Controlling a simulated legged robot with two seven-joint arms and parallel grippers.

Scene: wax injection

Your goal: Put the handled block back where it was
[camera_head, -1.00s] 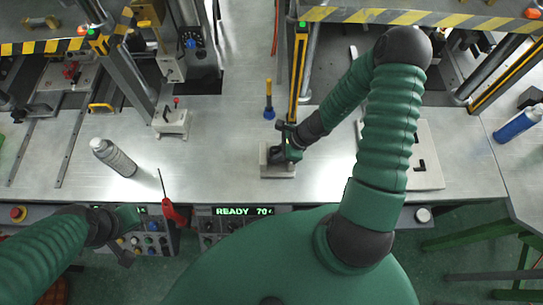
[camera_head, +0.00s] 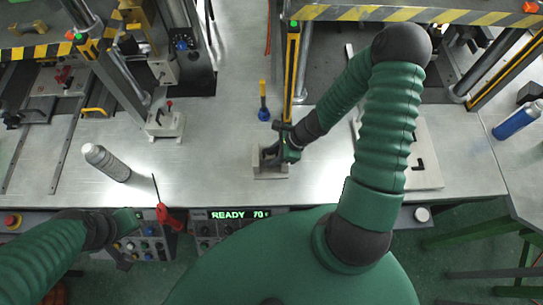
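The handled block (camera_head: 272,173) is a small pale grey block at the front middle of the metal bench. Its handle is hidden by my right gripper (camera_head: 271,157), whose dark fingers are over the block's top. I cannot tell whether the fingers are closed on the handle, or whether the block rests on the bench or hangs just above it. My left gripper (camera_head: 124,256) is at the lower left, in front of the bench by the control panel, far from the block. Its fingers are too dark and small to read.
A grey spray can (camera_head: 107,162) and a red-handled screwdriver (camera_head: 167,216) are left of the block. A yellow-and-blue tool (camera_head: 263,103) lies behind it. A pale plate (camera_head: 427,178) with a black L-shaped mark is to the right. A small fixture (camera_head: 165,122) stands at the left. The bench around the block is clear.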

